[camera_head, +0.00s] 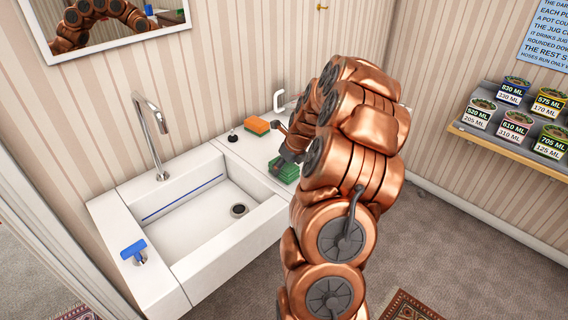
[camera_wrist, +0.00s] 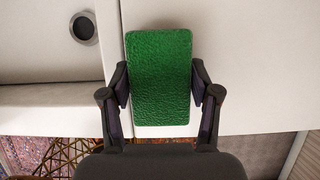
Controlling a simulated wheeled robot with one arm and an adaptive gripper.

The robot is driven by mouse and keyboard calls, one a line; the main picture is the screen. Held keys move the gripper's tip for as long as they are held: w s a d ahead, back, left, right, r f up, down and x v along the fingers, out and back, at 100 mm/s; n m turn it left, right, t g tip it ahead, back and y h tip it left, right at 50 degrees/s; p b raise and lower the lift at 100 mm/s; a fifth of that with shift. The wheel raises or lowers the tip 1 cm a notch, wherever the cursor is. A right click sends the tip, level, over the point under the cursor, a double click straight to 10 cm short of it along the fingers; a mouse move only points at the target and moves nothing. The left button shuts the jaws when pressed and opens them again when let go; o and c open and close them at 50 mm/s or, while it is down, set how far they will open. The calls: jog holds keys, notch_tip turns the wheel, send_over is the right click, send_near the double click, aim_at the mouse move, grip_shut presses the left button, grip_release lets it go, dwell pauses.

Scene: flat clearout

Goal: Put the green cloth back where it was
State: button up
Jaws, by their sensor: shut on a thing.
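The green cloth (camera_head: 284,171) is at the front of the white counter beside the sink, to the right of the basin. In the wrist view the green cloth (camera_wrist: 160,78) is a textured rectangle lying lengthwise between the fingers. My gripper (camera_wrist: 161,85) is shut on it, one dark finger against each long side. In the head view my gripper (camera_head: 289,156) is partly hidden by my arm. I cannot tell whether the cloth touches the counter.
The sink (camera_head: 195,215) has a drain (camera_head: 238,210) and a tall faucet (camera_head: 153,135). An orange sponge (camera_head: 257,125) and a small dark stopper (camera_head: 232,136) sit behind the cloth. A blue-handled item (camera_head: 134,249) is at the left rim. A shelf (camera_head: 520,148) of cans is at right.

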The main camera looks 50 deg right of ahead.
jog(key=shift+f, duration=0.1)
jog(key=o, duration=1)
jog(key=b+v, duration=0.3)
jog(key=v, duration=0.9)
jog(key=shift+a, duration=0.1)
